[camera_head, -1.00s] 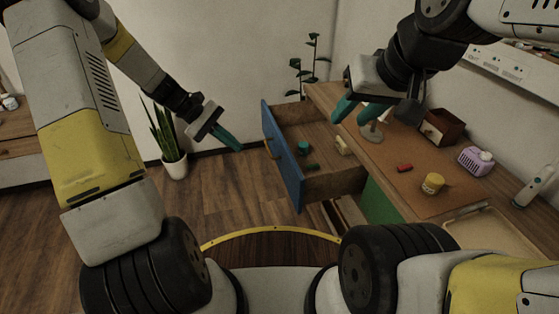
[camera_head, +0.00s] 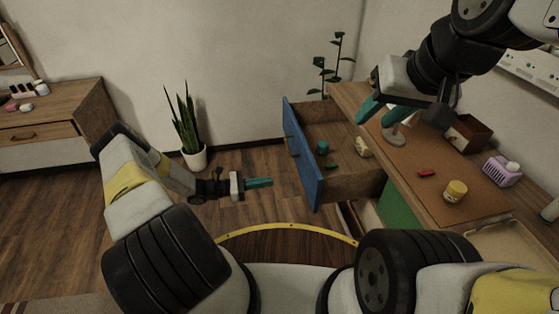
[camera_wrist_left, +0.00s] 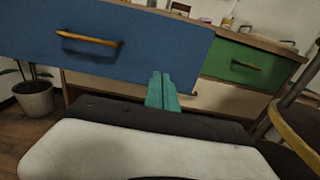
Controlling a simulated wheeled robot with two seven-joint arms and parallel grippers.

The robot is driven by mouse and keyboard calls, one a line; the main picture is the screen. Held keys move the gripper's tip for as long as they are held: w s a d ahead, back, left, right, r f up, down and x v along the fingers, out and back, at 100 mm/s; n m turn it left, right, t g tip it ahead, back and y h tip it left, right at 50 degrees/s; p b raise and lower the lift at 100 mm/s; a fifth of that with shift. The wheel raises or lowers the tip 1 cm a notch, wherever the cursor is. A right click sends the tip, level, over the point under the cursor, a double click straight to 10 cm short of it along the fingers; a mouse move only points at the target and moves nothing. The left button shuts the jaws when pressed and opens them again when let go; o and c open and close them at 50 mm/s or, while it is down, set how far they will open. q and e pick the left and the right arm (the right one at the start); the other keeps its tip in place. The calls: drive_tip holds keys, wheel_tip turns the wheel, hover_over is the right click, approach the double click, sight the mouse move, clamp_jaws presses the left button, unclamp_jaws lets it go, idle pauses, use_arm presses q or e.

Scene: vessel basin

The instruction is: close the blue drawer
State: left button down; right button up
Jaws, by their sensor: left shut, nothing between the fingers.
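The blue drawer (camera_head: 301,158) is pulled out from the desk, its blue front facing left. A few small items lie inside it, among them a teal cup-like thing (camera_head: 323,147). My left gripper (camera_head: 270,183) is shut and empty, a short way left of the drawer front and low beside it. In the left wrist view the blue front (camera_wrist_left: 120,50) and its wooden handle (camera_wrist_left: 88,39) fill the upper left, with the teal fingers (camera_wrist_left: 161,78) near its lower right edge; I cannot tell whether they touch. My right gripper (camera_head: 381,118) is above the desk top, its teal fingers apart.
The desk top (camera_head: 412,155) holds a yellow jar (camera_head: 455,190), a red item (camera_head: 426,173), a purple basket (camera_head: 501,170) and a wooden box (camera_head: 468,134). A green drawer (camera_head: 398,214) is below. A potted plant (camera_head: 193,156) stands behind my left arm.

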sight(307, 176)
use_arm(q)
drive_tip(key=x, duration=1.2)
drive_tip(key=shift+d, duration=0.25)
